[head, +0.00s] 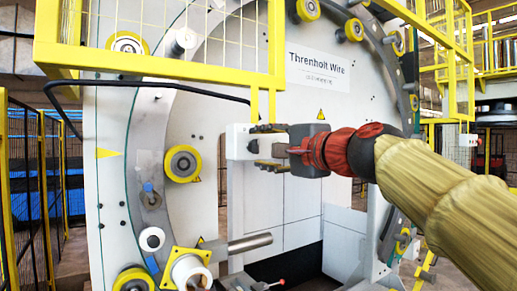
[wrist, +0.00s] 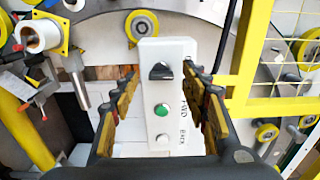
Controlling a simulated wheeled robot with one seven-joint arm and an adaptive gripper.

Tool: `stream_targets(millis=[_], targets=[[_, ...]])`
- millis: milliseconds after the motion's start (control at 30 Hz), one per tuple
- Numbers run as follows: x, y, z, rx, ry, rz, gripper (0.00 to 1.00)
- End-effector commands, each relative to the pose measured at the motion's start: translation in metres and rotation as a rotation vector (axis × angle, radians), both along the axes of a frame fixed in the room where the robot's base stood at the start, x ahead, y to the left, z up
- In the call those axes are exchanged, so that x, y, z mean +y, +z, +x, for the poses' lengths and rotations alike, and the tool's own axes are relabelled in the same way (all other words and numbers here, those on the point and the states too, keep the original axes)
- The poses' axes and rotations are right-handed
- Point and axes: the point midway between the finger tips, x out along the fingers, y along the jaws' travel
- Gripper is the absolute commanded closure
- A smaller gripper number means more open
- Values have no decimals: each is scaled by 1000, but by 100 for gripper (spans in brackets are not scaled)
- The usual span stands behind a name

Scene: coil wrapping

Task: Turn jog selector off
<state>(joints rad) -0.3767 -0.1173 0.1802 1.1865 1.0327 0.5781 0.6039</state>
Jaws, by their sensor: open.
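The jog selector, a black knob (wrist: 161,71), sits at the top of a white control box (wrist: 172,95) in the wrist view. A green button (wrist: 162,110) and a pale button (wrist: 162,139) sit below it. In the head view the white box (head: 237,142) hangs on the machine front, and its face is hidden. My gripper (head: 262,146) is open in front of the box, apart from the knob as far as I can tell. In the wrist view its fingers (wrist: 160,82) flank the box left and right. Nothing is held.
The large white machine (head: 300,110) carries a ring with yellow rollers (head: 182,163). A yellow mesh guard (head: 160,60) hangs above the box, and a black cable (head: 150,84) runs along it. A metal bar (head: 248,243) juts out below.

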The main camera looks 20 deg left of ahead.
Motion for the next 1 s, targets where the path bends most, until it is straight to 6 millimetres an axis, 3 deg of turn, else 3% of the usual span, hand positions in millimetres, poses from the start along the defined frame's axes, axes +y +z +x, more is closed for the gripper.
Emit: stream_targets(millis=[400, 600, 1000], targets=[[-60, 0, -50, 0, -3, 0, 55], [-71, 0, -59, 0, -2, 0, 55], [-71, 0, -61, 0, -1, 0, 55]])
